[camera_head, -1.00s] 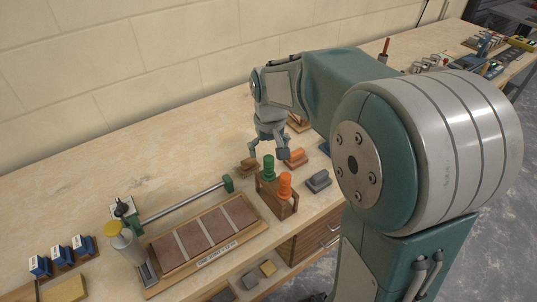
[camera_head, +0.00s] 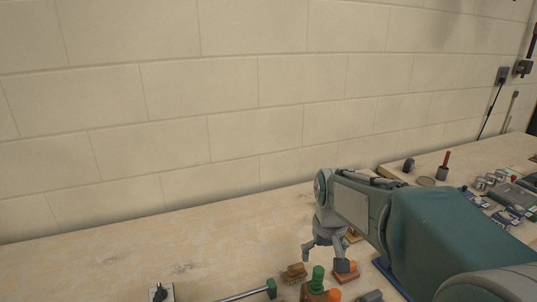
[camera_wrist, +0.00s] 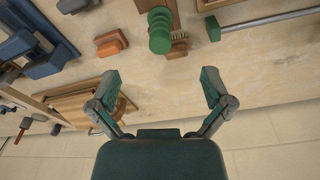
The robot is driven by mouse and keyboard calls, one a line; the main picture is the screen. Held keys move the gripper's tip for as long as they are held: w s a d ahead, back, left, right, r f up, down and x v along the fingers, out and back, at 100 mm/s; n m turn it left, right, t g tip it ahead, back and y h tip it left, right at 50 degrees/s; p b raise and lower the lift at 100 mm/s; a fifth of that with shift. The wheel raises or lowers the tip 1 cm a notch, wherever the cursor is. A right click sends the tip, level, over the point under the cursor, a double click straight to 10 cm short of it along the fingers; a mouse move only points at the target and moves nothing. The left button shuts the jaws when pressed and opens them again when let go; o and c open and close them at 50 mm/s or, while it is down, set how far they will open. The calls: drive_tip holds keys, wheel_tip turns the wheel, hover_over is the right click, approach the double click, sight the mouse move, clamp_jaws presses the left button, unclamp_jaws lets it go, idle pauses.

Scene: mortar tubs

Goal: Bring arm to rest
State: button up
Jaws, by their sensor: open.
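My upper arm stretches across the lower right of the head view.
A green knob (camera_head: 318,277) and an orange knob (camera_head: 334,295) stand close by the gripper; the green knob also shows in the wrist view (camera_wrist: 159,30). A pale block wall (camera_head: 200,100) backs the bench. The bench top at left (camera_head: 130,250) is mostly clear.

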drive_tip(key=s+r+t, duration=0.2)
drive_tip(key=s, duration=0.7)
drive_tip(key=s+r+t, duration=0.2)
drive_tip(key=s, duration=0.8)
drive_tip(key=shift+s+m, duration=0.15)
drive_tip(key=shift+m, duration=0.15)
